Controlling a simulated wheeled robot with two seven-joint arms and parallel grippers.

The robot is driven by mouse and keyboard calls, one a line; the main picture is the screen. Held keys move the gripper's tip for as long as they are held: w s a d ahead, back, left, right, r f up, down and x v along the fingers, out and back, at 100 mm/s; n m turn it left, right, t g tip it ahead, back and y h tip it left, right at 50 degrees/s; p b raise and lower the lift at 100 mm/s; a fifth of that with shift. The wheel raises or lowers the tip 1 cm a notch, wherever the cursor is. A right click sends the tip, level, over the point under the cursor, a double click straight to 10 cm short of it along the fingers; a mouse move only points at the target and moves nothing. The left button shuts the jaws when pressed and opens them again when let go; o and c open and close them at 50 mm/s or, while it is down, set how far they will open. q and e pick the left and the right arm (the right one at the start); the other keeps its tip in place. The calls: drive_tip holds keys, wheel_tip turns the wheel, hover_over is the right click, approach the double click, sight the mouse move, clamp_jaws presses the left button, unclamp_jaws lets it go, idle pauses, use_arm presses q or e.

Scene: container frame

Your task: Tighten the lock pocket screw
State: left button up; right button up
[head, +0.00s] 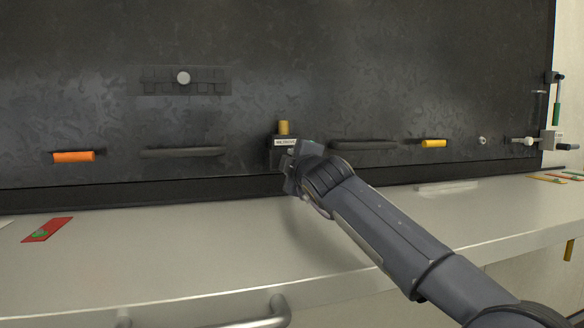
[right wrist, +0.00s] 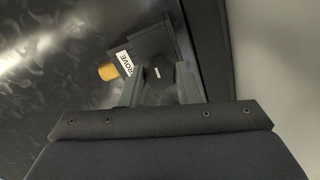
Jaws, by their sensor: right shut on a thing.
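The lock pocket (head: 284,143) is a small dark box with a white label on the lower part of the dark panel. A yellow cylinder (head: 284,127) stands up from its top; it also shows in the right wrist view (right wrist: 108,71). My right gripper (head: 291,172) is in front of and just below the lock pocket and hides its lower part in the head view. In the right wrist view, my right gripper's fingers (right wrist: 160,92) close on a dark rounded screw head (right wrist: 159,73) beside the labelled box (right wrist: 150,47). My left gripper is not in view.
Long dark handles flank the lock pocket at left (head: 183,152) and right (head: 362,145). An orange grip (head: 73,157) and a yellow grip (head: 434,143) stick out farther along. The pale ledge (head: 190,245) below is mostly clear, with a red tag (head: 46,230) at left.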

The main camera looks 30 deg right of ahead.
drive_tip(key=shift+w+a+f+m, duration=0.1)
drive_tip(key=shift+m, duration=0.2)
idle(0.4)
drive_tip(key=o, duration=1)
drive_tip(key=shift+c, duration=0.2)
drive_tip(key=b+v, duration=0.1)
drive_tip(key=v, duration=0.7)
drive_tip(key=shift+b, duration=0.4)
